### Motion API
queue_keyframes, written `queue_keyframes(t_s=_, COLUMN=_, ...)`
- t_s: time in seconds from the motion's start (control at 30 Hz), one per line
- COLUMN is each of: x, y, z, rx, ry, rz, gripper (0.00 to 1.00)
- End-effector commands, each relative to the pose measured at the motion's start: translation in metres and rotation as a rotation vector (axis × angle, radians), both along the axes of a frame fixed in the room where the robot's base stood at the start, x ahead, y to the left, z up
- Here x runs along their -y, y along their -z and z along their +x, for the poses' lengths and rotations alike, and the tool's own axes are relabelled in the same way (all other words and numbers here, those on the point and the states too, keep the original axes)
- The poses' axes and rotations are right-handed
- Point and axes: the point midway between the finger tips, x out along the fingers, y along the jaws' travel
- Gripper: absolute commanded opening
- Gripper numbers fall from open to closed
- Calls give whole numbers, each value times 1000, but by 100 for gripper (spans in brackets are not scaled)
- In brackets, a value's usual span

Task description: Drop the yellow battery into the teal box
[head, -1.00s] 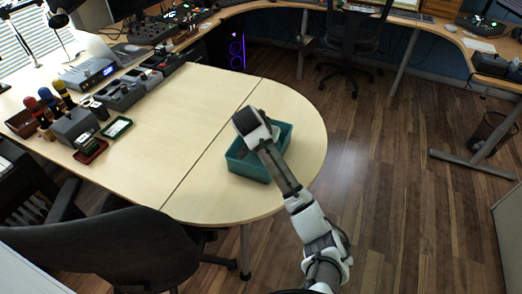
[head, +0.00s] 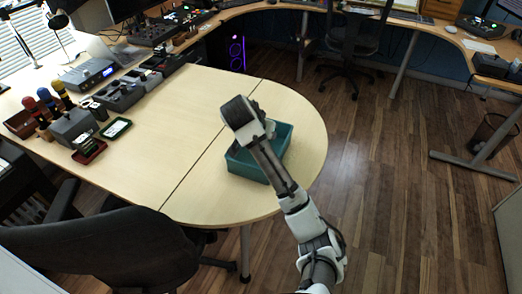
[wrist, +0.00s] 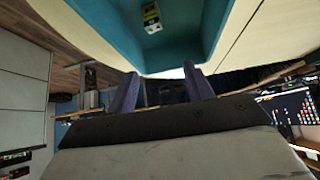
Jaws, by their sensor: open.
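The teal box (head: 248,165) stands on the rounded end of the pale wooden table, and my arm crosses in front of part of it. In the wrist view the teal box (wrist: 90,22) fills the top. A small yellow battery (wrist: 151,17) with pale and dark markings lies inside it against the teal surface, apart from my fingers. My gripper (wrist: 161,88) is open, with nothing between its two purple fingers. In the head view my gripper's end is over the box's left rear side; its fingertips are hidden there, as is the battery.
The table (head: 190,120) is clear left of the box. Further left are a green-edged tray (head: 116,128), a red tray (head: 89,152), screwdrivers and grey devices. A black chair (head: 110,245) stands at the front edge. Wooden floor lies to the right.

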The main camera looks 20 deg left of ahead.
Motion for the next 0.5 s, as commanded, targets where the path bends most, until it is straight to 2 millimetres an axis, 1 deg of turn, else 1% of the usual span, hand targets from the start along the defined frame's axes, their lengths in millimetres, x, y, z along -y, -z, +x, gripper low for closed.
queue_keyframes(t_s=0.07, x=-2, y=-16, z=-13, rx=5, ry=-4, rz=3, gripper=52)
queue_keyframes(t_s=0.1, x=-2, y=-30, z=-19, rx=4, ry=-3, rz=2, gripper=52)
queue_keyframes(t_s=0.2, x=-1, y=-45, z=-30, rx=0, ry=1, rz=-1, gripper=52)
queue_keyframes(t_s=0.33, x=-1, y=-52, z=-36, rx=1, ry=0, rz=-2, gripper=52)
queue_keyframes(t_s=0.5, x=-2, y=-56, z=-42, rx=0, ry=0, rz=-1, gripper=52)
